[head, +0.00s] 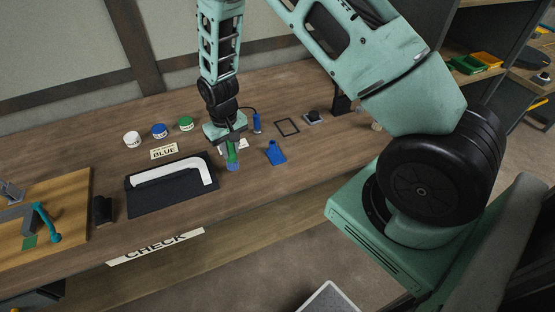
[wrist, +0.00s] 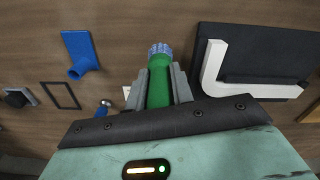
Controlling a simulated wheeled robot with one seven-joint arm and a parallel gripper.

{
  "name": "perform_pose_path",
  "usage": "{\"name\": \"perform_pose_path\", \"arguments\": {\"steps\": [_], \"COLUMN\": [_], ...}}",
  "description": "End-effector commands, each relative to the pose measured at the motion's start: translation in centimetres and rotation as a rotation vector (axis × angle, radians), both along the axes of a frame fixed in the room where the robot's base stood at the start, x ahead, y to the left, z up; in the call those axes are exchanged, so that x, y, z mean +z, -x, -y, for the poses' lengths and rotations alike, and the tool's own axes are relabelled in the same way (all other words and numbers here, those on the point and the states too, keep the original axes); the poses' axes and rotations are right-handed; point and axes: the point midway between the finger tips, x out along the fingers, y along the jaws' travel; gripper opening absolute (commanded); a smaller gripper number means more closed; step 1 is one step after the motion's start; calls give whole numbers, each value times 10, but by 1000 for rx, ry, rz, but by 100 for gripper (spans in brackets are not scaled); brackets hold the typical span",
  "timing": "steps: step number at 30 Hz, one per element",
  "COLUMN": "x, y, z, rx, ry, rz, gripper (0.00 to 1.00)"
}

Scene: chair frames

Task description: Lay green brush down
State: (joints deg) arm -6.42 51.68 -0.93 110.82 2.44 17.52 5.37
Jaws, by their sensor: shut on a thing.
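The green brush (wrist: 158,86) is between the two grey fingers of my gripper (wrist: 160,80) in the wrist view. Its blue bristle end (wrist: 159,50) points away from my palm. In the head view my gripper (head: 231,143) is over the workbench, and the green brush (head: 232,156) hangs bristle end down below it. I cannot tell whether the bristles touch the bench top. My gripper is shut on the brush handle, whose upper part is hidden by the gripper.
A dark mat (head: 140,203) with a white curved part (head: 175,174) lies left. Lidded pots (head: 159,131) and a BLUE card (head: 164,151) stand behind. Bare wood lies in front.

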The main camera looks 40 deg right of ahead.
Motion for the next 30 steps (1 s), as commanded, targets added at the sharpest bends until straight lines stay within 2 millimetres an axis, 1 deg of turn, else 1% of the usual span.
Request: {"name": "perform_pose_path", "arguments": {"steps": [25, 26, 27, 28, 30], "x": [-25, -24, -23, -23, -24], "y": [0, 0, 0, 0, 0], "z": [0, 0, 0, 0, 0], "rx": [0, 0, 0, 0, 0], "ry": [0, 0, 0, 0, 0], "rz": [0, 1, 1, 1, 0], "gripper": [0, 31, 43, 48, 48]}}
